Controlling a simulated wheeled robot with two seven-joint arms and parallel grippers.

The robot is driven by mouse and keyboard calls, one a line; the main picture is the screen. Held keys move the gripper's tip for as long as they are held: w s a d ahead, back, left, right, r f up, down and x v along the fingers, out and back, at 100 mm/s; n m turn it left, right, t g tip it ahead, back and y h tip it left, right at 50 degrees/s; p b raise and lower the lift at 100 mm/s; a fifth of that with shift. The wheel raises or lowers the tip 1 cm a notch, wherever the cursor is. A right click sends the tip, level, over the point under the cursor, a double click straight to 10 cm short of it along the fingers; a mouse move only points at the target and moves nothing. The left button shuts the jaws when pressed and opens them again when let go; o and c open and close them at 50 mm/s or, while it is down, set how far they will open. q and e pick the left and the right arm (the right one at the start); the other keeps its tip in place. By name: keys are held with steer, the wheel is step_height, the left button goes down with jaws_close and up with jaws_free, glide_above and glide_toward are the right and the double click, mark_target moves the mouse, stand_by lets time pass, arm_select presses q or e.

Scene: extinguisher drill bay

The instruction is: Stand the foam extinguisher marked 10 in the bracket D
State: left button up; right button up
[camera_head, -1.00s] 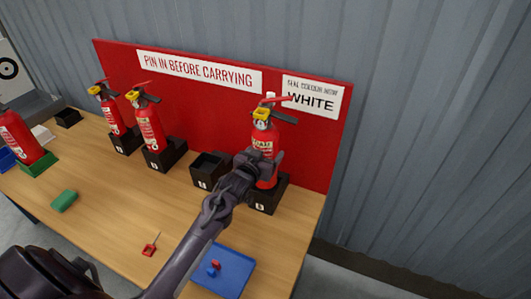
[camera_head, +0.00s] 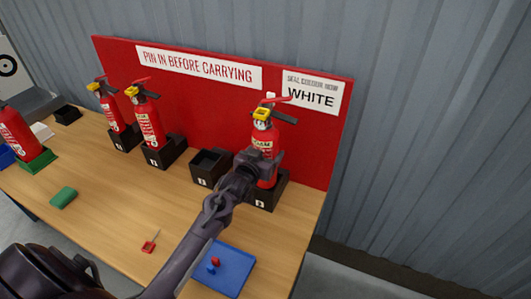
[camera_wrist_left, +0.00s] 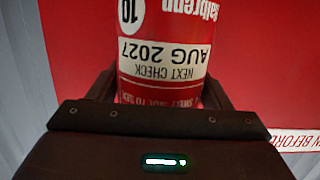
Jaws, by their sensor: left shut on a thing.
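The foam extinguisher marked 10 (camera_head: 264,137) is red with a yellow part below its handle, and looks upright at the rightmost black bracket (camera_head: 276,194). My left gripper (camera_head: 262,161) is shut around its body. The gripper hides part of its lower body, so I cannot tell whether its base rests fully in the bracket. The bracket's small label is too small to read surely. In the left wrist view the extinguisher (camera_wrist_left: 160,45) shows its "10" and "NEXT CHECK AUG 2027" label between the fingers. My right gripper is not in view.
An empty black bracket (camera_head: 206,181) stands just left of it. Two more extinguishers (camera_head: 149,122) (camera_head: 113,114) stand in brackets further left. Another (camera_head: 17,136) is on a green base. A blue tray (camera_head: 235,280) and a red pin (camera_head: 149,246) lie in front. A red board rises behind.

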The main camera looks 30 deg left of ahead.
arm_select(q)
steer(key=shift+w+f+b, duration=0.15)
steer(key=shift+f+b, duration=0.95)
steer(key=shift+f, duration=0.2)
stand_by(1.2)
stand_by(0.4)
steer(key=o, duration=1.2)
steer(key=shift+o, duration=1.7)
steer(key=shift+s+f, duration=0.1)
steer(key=shift+s, duration=0.15)
steer(key=shift+s+f, duration=0.1)
steer(key=shift+f, duration=0.55)
steer(key=s+r+b, duration=0.1)
steer(key=s+r, duration=0.1)
steer(key=s, duration=0.5)
steer(key=shift+s+d+r, duration=0.2)
steer(key=shift+d+r, duration=0.05)
